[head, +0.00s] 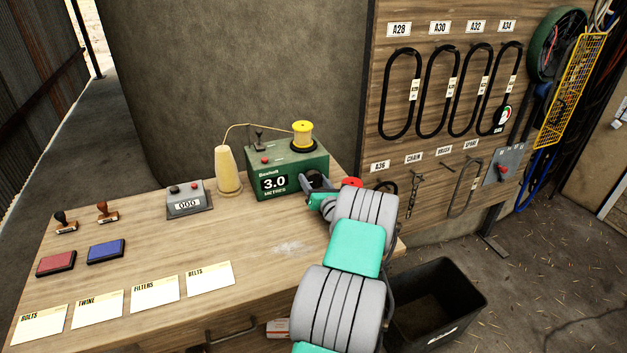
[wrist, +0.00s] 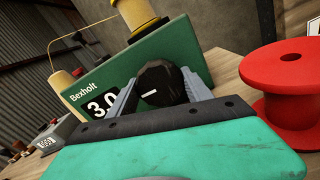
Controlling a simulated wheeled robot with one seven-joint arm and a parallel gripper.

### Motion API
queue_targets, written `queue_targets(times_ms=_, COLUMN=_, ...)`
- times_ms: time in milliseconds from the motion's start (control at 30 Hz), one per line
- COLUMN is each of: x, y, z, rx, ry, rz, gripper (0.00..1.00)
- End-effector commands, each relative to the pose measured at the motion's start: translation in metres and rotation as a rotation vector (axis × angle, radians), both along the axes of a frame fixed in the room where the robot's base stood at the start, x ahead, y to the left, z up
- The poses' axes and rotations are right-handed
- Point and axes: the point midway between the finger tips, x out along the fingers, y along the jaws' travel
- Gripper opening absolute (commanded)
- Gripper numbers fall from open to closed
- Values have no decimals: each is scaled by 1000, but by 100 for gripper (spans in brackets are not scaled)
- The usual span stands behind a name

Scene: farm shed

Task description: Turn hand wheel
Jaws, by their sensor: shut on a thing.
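The green Bexholt measuring box (head: 313,162) stands on the workbench, its display reading 3.0 METRES. The dark hand wheel (head: 316,179) is on its front, right of the display, partly hidden by my gripper. In the wrist view the hand wheel (wrist: 161,86) is a round black knob with a short white mark, lying roughly level. My gripper (head: 312,186) has a finger on each side of the wheel and is shut on it. A yellow spool (head: 302,134) sits on top of the box, with twine running to a cone of twine (head: 228,170).
A red spool (wrist: 288,88) stands close to the right of my gripper. A counter reading 000 (head: 188,200), stamps and ink pads are at the left of the workbench (head: 200,241). A black bin (head: 435,300) stands on the floor. A pegboard with belts (head: 440,95) is behind.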

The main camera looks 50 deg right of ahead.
Motion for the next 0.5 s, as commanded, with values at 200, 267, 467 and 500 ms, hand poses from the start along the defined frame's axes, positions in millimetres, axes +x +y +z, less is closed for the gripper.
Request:
queue_targets(times_ms=200, x=1, y=0, z=2, rx=4, ry=-6, rz=0, gripper=18)
queue_targets(times_ms=267, x=1, y=0, z=2, rx=4, ry=-6, rz=0, gripper=18)
queue_targets(times_ms=467, x=0, y=0, z=2, rx=3, ry=-5, rz=0, gripper=63)
queue_targets(times_ms=500, x=0, y=0, z=2, rx=3, ry=-5, rz=0, gripper=66)
